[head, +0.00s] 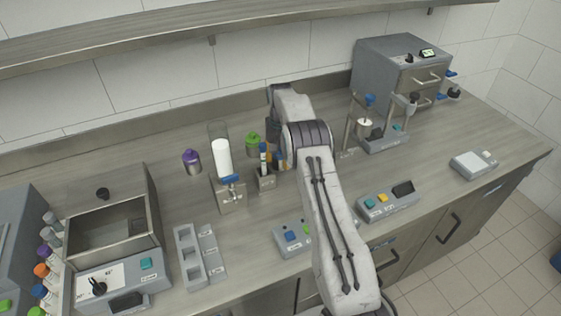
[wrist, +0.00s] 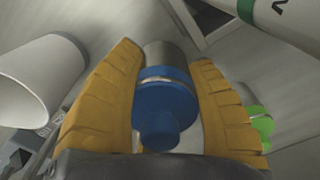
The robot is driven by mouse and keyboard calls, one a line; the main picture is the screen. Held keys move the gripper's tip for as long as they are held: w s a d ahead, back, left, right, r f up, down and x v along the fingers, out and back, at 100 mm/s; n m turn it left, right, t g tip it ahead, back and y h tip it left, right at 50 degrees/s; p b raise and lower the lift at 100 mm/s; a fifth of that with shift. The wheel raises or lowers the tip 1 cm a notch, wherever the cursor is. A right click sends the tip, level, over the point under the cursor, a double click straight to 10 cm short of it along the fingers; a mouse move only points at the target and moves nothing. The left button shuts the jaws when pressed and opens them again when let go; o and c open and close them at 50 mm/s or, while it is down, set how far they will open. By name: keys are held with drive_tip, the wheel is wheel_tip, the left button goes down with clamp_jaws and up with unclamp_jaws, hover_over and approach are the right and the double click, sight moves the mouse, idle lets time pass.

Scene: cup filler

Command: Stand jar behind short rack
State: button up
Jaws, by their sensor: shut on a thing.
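My gripper (wrist: 166,62) is shut on a jar with a blue lid (wrist: 163,100), one yellow finger on each side of it. In the head view my arm covers most of the gripper and the jar, to the right of a small metal rack (head: 266,183). This small rack holds upright vials (head: 263,157) and may be the short rack. A green-lidded jar (head: 253,143) stands behind it, near the wall. A green lid also shows in the wrist view (wrist: 261,126), beyond the right finger. I cannot tell whether the held jar touches the counter.
A purple-lidded jar (head: 192,162) stands to the left. A dispenser with a white-filled tube (head: 222,160) stands close to the small rack. A stand with a white cup (head: 365,127) is to the right. A low grey rack (head: 190,258) lies at the front left.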

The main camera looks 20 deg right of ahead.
sight(281, 165)
drive_tip(key=shift+f+p, duration=0.45)
drive_tip(key=shift+f, duration=1)
drive_tip(key=shift+f, duration=0.15)
drive_tip(key=o, duration=1.2)
